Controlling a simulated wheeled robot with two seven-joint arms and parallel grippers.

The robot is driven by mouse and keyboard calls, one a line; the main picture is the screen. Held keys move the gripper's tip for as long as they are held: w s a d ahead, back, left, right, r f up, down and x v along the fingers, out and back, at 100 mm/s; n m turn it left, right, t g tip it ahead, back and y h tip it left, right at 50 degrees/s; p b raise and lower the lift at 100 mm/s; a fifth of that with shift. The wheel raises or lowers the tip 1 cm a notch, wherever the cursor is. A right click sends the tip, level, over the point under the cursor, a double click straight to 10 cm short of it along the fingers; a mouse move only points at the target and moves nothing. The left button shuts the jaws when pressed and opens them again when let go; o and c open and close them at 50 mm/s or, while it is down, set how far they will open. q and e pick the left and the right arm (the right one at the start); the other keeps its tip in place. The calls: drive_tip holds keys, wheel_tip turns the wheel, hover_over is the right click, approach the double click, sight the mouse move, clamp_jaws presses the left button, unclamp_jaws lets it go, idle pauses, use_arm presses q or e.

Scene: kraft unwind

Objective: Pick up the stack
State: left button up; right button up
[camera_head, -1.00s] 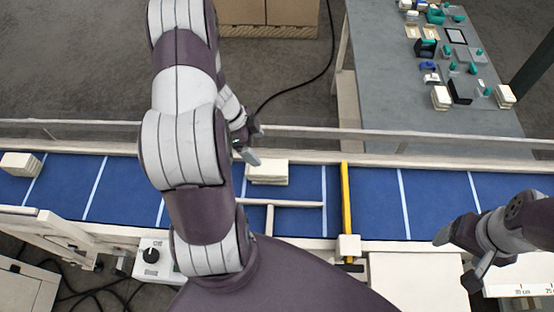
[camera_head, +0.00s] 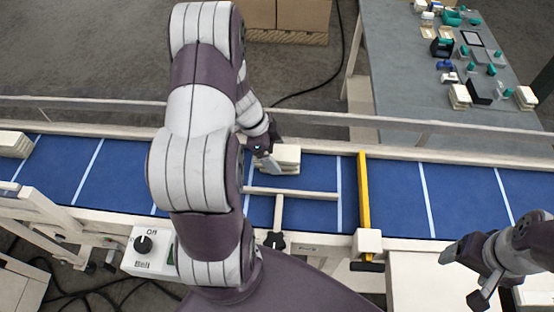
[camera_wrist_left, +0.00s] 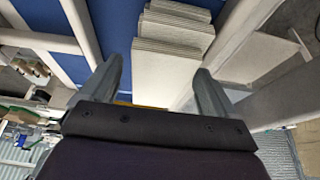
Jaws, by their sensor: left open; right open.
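A stack of cream, flat pieces (camera_head: 287,157) sits on the blue conveyor belt, left of the yellow bar. My left gripper (camera_head: 265,155) is open at the stack's left side in the head view. In the left wrist view the stack (camera_wrist_left: 174,38) shows layered edges and lies in front of the open fingers (camera_wrist_left: 157,82), nearer the right finger. I cannot tell whether a finger touches it. My right gripper (camera_head: 462,275) is open and empty at the lower right, away from the stack.
Another cream stack (camera_head: 13,144) sits at the belt's left end. A yellow bar (camera_head: 363,190) crosses the belt (camera_head: 393,195), and a pale T-shaped bar (camera_head: 290,193) lies before the stack. A rail (camera_head: 335,118) runs behind. A grey table (camera_head: 400,75) with small items stands beyond.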

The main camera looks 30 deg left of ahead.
use_arm(q)
drive_tip(key=shift+w+f, duration=0.15)
drive_tip(key=shift+w, duration=0.1)
drive_tip(key=shift+a, duration=0.1)
drive_tip(key=shift+s+p, duration=0.15)
drive_tip(key=shift+p, duration=0.2)
drive_tip(key=shift+f, duration=0.2)
drive_tip(key=c, duration=1.1)
drive_tip(key=shift+c, duration=0.2)
